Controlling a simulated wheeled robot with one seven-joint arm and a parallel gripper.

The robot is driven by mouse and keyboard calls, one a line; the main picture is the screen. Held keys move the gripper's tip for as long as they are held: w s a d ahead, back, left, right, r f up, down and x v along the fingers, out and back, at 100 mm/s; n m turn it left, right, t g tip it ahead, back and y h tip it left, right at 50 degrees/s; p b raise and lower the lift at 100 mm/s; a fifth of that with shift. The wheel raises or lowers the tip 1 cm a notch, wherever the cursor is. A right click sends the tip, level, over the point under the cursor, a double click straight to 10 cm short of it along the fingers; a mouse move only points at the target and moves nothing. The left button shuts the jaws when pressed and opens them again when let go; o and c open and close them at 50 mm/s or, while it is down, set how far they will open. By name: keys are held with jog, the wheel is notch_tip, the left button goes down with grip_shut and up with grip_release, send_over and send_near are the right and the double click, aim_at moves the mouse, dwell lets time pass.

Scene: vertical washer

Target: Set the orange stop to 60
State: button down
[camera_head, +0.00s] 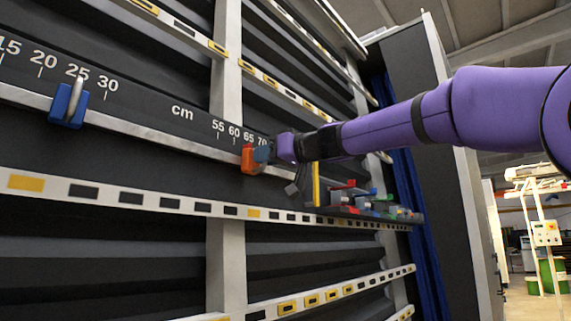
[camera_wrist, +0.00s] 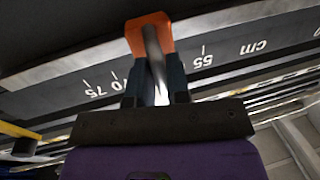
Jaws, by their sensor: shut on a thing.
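The orange stop (camera_head: 248,159) sits on the rail under the cm scale (camera_head: 182,113). In the head view it is below the 65 label, right of the 60 label. In the wrist view the orange stop (camera_wrist: 149,33) is at the top, with a metal lever running down from it between my fingers. My gripper (camera_wrist: 155,78) is shut on the lever. The scale appears upside down there, with 75 and 70 to the left and 55 to the right; the stop and fingers hide 60 and 65. In the head view my gripper (camera_head: 268,154) is right of the stop.
A blue stop (camera_head: 69,104) sits on the same rail far left, near 25. A lower white rail (camera_head: 130,198) with dark and yellow slots runs beneath. A tray of coloured parts (camera_head: 365,208) is below my arm to the right. The rail between the stops looks clear.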

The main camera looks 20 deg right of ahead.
jog(key=s+a, duration=0.1)
jog(key=a, duration=0.1)
jog(key=shift+s+a, duration=0.3)
jog(key=shift+s, duration=0.1)
jog(key=c, duration=1.2)
grip_release()
jog(key=shift+d, duration=0.1)
jog(key=v, duration=1)
jog(key=shift+s+d, duration=0.2)
